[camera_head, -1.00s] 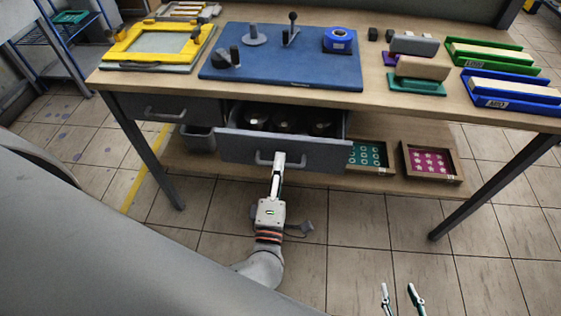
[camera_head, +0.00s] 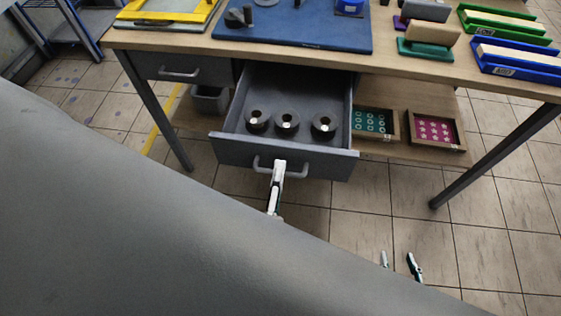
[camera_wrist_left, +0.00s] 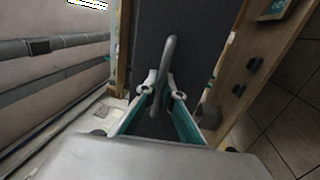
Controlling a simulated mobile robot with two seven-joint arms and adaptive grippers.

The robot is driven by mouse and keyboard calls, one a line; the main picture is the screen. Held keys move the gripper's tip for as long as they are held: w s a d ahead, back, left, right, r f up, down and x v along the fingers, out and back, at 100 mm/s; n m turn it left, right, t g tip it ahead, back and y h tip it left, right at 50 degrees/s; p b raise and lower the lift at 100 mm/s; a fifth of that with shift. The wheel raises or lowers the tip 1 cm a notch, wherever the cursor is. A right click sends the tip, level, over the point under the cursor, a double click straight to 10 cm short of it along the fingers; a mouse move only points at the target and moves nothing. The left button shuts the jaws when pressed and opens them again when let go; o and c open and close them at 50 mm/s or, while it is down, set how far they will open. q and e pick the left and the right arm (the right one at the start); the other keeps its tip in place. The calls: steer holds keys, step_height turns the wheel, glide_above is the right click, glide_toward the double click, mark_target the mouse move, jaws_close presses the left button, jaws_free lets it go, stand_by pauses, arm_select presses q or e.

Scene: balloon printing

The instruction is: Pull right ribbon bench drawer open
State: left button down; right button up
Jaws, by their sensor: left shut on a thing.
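The right ribbon bench drawer (camera_head: 284,153) is pulled well out from under the bench top. Three dark rolls with pale cores (camera_head: 287,121) sit inside it. My left gripper (camera_head: 279,166) is shut on the drawer's grey bar handle (camera_head: 264,164). In the left wrist view, the fingertips (camera_wrist_left: 163,88) close around the handle bar (camera_wrist_left: 168,62) from both sides. My right gripper (camera_head: 400,264) is low at the bottom of the head view, apart from the bench, with its two fingers spread and nothing between them.
The closed left drawer (camera_head: 178,73) is beside it. A small grey bin (camera_head: 210,101) stands behind. On the lower shelf are trays of teal rings (camera_head: 372,122) and pink pieces (camera_head: 435,130). A bench leg (camera_head: 490,160) stands at right. My grey body part covers the lower left.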

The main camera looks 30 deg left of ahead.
stand_by(0.3)
arm_select(q)
steer(key=c, duration=2.2)
jaws_free()
